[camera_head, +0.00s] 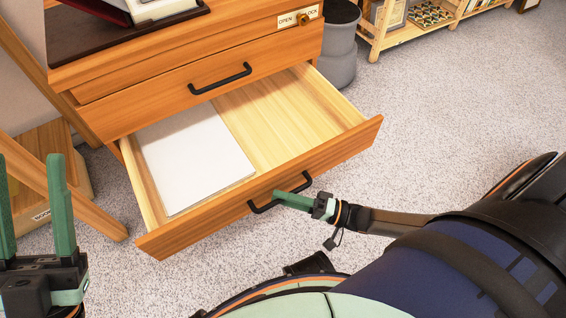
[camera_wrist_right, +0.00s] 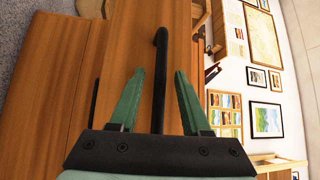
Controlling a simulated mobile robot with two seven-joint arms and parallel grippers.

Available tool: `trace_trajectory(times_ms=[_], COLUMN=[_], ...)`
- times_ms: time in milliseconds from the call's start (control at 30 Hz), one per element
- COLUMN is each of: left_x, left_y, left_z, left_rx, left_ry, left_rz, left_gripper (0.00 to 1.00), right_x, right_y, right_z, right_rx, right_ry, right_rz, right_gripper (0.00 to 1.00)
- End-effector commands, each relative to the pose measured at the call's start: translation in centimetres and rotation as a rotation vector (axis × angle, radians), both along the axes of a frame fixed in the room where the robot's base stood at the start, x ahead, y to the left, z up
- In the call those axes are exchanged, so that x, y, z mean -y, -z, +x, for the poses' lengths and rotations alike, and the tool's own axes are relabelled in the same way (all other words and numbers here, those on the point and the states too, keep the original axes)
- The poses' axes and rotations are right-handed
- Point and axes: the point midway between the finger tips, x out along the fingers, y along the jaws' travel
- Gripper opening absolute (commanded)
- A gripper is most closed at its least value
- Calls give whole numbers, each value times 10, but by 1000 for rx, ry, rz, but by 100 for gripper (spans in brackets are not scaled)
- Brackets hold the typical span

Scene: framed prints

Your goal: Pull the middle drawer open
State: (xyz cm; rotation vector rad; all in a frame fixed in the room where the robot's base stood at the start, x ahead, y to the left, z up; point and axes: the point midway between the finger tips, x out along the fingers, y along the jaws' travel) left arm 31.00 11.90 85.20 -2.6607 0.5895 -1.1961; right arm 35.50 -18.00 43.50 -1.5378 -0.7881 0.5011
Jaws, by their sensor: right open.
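The wooden cabinet (camera_head: 180,50) stands at the upper left in the head view. A drawer (camera_head: 285,115) below the upper handled front is pulled well out, with a white stack of paper (camera_head: 195,160) inside. Whether another drawer lies beneath it is hidden. Its black bar handle (camera_head: 262,207) also shows in the right wrist view (camera_wrist_right: 160,42). My right gripper (camera_head: 280,196) is at this handle; its green fingers are open, one on each side of the bar in the wrist view. My left gripper (camera_head: 28,165) is open and empty at the left edge.
The closed front above has its own black handle (camera_head: 219,79). A knob (camera_head: 304,20) with an open/lock label sits higher. A grey bin (camera_head: 338,45) and a low shelf (camera_head: 400,34) stand behind. Wooden legs (camera_head: 70,190) are at the left. Carpet (camera_head: 470,110) to the right is clear.

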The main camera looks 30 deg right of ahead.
Motion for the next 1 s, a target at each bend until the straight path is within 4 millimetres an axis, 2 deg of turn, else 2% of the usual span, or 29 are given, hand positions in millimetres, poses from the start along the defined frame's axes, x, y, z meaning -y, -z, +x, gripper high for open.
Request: trace_trajectory(times_ms=[167,400,600,1000], left_x=[0,0,0,0], left_y=[-3,-4,-2,-2], left_z=[0,0,0,0], left_rx=[0,0,1,1], left_ry=[3,4,4,0], left_rz=[2,1,2,0], left_gripper=[50,50,50,50], right_x=[20,59,82,90], right_y=[4,12,16,17], right_z=[-18,-54,-75,-82], right_rx=[-5,-5,-3,-1], right_ry=[1,2,2,2], right_rz=[-6,-5,-4,-3], right_gripper=[47,47,47,47])
